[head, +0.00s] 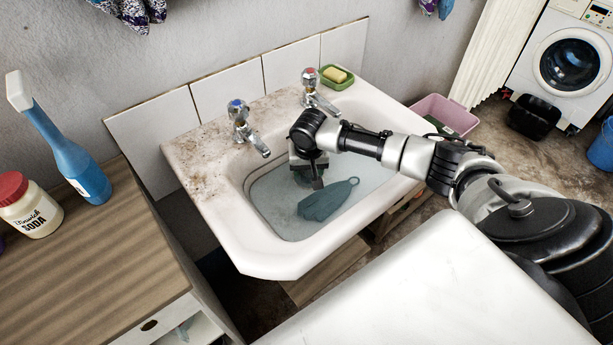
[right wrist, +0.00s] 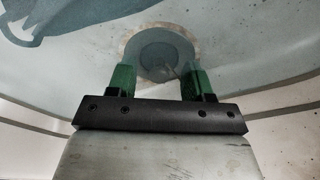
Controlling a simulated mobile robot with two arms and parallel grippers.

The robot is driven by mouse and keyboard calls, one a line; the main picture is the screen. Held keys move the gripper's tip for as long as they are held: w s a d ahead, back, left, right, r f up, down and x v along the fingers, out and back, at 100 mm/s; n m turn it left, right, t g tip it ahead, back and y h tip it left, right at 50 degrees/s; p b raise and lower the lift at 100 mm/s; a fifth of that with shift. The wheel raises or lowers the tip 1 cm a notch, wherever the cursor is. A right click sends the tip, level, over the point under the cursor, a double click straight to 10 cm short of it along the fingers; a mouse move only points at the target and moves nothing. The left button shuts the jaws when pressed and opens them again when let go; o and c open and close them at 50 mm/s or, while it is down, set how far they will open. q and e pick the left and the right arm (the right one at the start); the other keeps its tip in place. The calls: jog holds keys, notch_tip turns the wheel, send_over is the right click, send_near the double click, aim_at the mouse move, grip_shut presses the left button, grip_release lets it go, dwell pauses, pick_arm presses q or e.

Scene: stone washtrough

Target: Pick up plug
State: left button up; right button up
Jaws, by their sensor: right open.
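The plug (right wrist: 160,55) shows in the right wrist view as a round grey-blue disc, ringed by a brownish stain on the basin floor. It lies beyond and between the two green-padded fingers of my right gripper (right wrist: 160,80). The fingers are apart, with nothing visibly held between them. In the head view my right gripper (head: 310,176) points down into the water of the white sink (head: 202,178), and the arm and gripper hide the plug there. I cannot tell how far the fingertips are from the plug. My left gripper is not in view.
A blue-grey cloth (head: 328,200) lies in the water beside the gripper. Two taps (head: 240,122) (head: 312,88) stand at the sink's back edge. A green soap dish (head: 337,80) sits on the back right corner. A wooden cabinet (head: 85,260) with bottles stands at left.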

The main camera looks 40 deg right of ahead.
grip_shut()
jog(key=shift+r, duration=0.15)
